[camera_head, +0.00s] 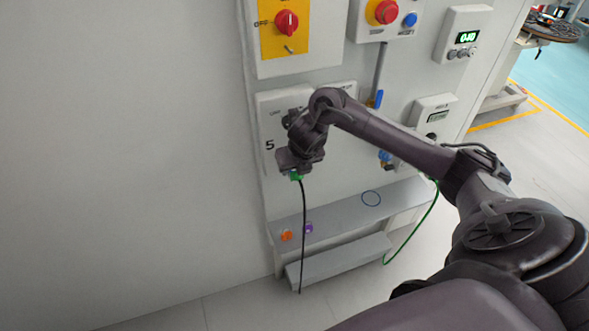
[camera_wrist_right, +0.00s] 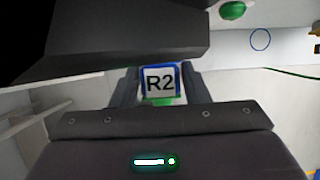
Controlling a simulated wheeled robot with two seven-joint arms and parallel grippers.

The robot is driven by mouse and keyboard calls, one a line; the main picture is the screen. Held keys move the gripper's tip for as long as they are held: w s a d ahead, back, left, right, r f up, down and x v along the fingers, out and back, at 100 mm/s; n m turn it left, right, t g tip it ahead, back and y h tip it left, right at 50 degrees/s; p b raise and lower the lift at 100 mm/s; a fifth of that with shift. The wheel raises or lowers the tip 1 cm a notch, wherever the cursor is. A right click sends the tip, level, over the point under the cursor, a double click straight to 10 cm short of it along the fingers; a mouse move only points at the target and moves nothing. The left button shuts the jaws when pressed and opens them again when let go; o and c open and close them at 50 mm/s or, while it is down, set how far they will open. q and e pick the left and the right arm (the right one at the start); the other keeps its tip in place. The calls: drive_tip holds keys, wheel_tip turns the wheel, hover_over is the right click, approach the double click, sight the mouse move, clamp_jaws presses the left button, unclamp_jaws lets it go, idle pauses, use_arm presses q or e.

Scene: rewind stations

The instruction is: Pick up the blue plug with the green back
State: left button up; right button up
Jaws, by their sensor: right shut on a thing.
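The blue plug with the green back shows in the right wrist view (camera_wrist_right: 160,82) as a blue-edged block with a white "R2" label and green below it. It sits between the two dark fingers of my right gripper (camera_wrist_right: 160,88), which is shut on it. In the head view the right gripper (camera_head: 294,167) is in front of the panel marked 5. Only the green back of the plug (camera_head: 296,176) shows there, with a black cable (camera_head: 303,235) hanging from it. The gripper hides the rest of the plug. My left gripper is not in view.
A grey shelf (camera_head: 340,212) below carries an orange item (camera_head: 286,236), a purple item (camera_head: 308,228) and a blue ring mark (camera_head: 371,198). A green cable (camera_head: 425,215) hangs at the right. Red knobs (camera_head: 287,22) and a blue-handled lever (camera_head: 378,98) stick out from the panel.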

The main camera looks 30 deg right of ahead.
drive_tip(key=shift+r, duration=0.1)
drive_tip(key=shift+s+a+r, duration=0.1)
drive_tip(key=shift+s+r, duration=0.15)
drive_tip(key=shift+r, duration=0.15)
drive_tip(key=shift+c, duration=0.9)
drive_tip(key=s+a+r, duration=0.1)
drive_tip(key=s+r, duration=0.1)
drive_tip(key=s, duration=0.2)
drive_tip(key=s+a+r+p, duration=0.1)
drive_tip(key=s+r, duration=0.1)
drive_tip(key=s, duration=0.2)
drive_tip(key=s+r, duration=0.2)
drive_tip(key=s, duration=0.2)
drive_tip(key=shift+a+r, duration=0.35)
drive_tip(key=shift+a, duration=0.05)
drive_tip(key=shift+s+a+r+p, duration=0.2)
drive_tip(key=shift+s+p, duration=0.1)
drive_tip(key=shift+s, duration=0.3)
drive_tip(key=o, duration=0.5)
drive_tip(key=shift+w+d, duration=0.1)
drive_tip(key=c, duration=0.4)
